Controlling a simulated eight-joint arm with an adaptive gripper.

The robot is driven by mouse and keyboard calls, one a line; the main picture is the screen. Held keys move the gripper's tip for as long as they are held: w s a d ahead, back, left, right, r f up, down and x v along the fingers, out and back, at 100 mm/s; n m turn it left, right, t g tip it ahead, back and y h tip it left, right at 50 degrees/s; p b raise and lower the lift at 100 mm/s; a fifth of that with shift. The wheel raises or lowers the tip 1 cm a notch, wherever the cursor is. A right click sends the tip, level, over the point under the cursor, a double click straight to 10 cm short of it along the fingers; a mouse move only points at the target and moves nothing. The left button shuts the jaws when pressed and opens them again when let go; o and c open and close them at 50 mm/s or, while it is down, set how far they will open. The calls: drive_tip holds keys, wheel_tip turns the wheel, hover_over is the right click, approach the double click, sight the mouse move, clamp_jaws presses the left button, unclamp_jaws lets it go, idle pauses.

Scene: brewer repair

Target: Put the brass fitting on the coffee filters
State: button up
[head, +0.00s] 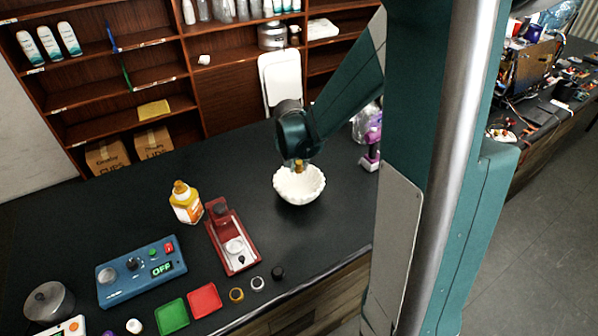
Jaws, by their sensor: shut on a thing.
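The coffee filters (301,190) are a white, ruffled, bowl-shaped stack on the black counter, near the middle of the head view. My gripper (299,165) points down right over them. It is shut on the brass fitting (299,167), a small golden piece showing just under the gripper at the filters' back rim. The fingers are small and partly hidden by the dark wrist. I cannot tell whether the fitting touches the filters or hangs just above them.
A yellow-and-white bottle (185,202) and a red device (232,238) stand left of the filters. A blue box reading OFF (141,271), green (172,316) and red (205,300) trays and small rings lie nearer the front edge. A purple-and-white object (370,150) stands at right.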

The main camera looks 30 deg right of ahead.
sight(299, 169)
drive_tip(key=shift+f, duration=1.95)
drive_tip(key=shift+f, duration=0.1)
drive_tip(key=o, duration=0.9)
drive_tip(key=shift+r, duration=0.2)
drive_tip(key=shift+v, duration=5.95)
drive_tip(key=shift+s+a, duration=0.1)
